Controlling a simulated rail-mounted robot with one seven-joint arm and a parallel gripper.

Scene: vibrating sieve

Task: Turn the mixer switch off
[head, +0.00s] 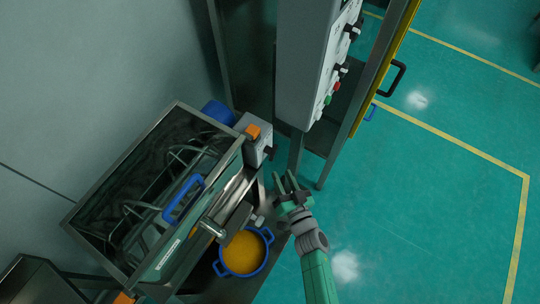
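The mixer is a steel trough (165,117) with curved bars inside and a blue handle (183,199) on its side, at the left. A small grey box (257,147) with an orange top sits at its right end. A small dark spot on the box's right face could be the mixer switch, but it is too small to read its position. My gripper (284,178) is just below and right of this box, pointing up toward it. Its two fingers are apart with nothing between them. I cannot tell whether they touch anything.
A blue pot (268,258) of yellow material stands below the trough. A tall grey cabinet (303,60) with black knobs and red and green buttons stands above my gripper. A metal post (296,150) is close by. Green floor to the right is clear.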

